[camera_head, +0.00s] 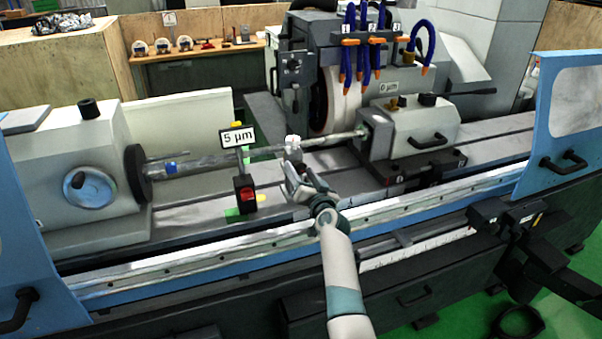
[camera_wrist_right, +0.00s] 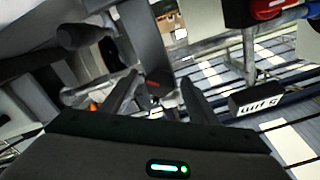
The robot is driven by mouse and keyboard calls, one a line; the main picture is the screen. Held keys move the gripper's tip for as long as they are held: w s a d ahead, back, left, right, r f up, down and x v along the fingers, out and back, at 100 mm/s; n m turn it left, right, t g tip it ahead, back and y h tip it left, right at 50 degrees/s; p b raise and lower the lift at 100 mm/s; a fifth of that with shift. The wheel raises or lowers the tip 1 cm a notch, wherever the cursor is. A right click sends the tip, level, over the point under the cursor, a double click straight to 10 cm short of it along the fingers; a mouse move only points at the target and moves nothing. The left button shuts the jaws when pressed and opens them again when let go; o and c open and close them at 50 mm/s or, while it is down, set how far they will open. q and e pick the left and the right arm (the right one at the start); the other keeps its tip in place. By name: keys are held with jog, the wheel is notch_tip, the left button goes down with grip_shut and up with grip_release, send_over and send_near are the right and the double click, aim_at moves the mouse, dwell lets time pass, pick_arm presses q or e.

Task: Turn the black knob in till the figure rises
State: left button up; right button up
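A white sign reading 5 µm (camera_head: 238,138) stands beside the long shaft (camera_head: 210,162); it shows upside down in the wrist view (camera_wrist_right: 262,102). One black knob (camera_head: 428,99) sits on the right-hand block, another black knob (camera_head: 89,108) on the left-hand block; I cannot tell which the task means. My right gripper (camera_head: 304,178) is in front of the shaft, away from both knobs. Its fingers (camera_wrist_right: 160,97) are apart in the wrist view; a dark part shows between them, contact unclear. My left gripper is out of view.
A black box with a red button (camera_head: 245,194) stands left of my right gripper. Blue hoses with orange nozzles (camera_head: 365,45) hang over the grinding wheel (camera_head: 319,100). Blue doors with black handles flank the machine, and a long front rail (camera_head: 190,263) runs below the gripper.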

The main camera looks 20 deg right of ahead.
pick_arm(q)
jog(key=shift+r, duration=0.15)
pick_arm(e)
jog(key=shift+s, duration=0.15)
jog(key=shift+s+p, duration=0.55)
jog(key=shift+s, duration=0.05)
pick_arm(q)
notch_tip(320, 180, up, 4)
jog(key=p, duration=0.3)
pick_arm(e)
jog(key=s, duration=1.6)
jog(key=shift+d, duration=0.3)
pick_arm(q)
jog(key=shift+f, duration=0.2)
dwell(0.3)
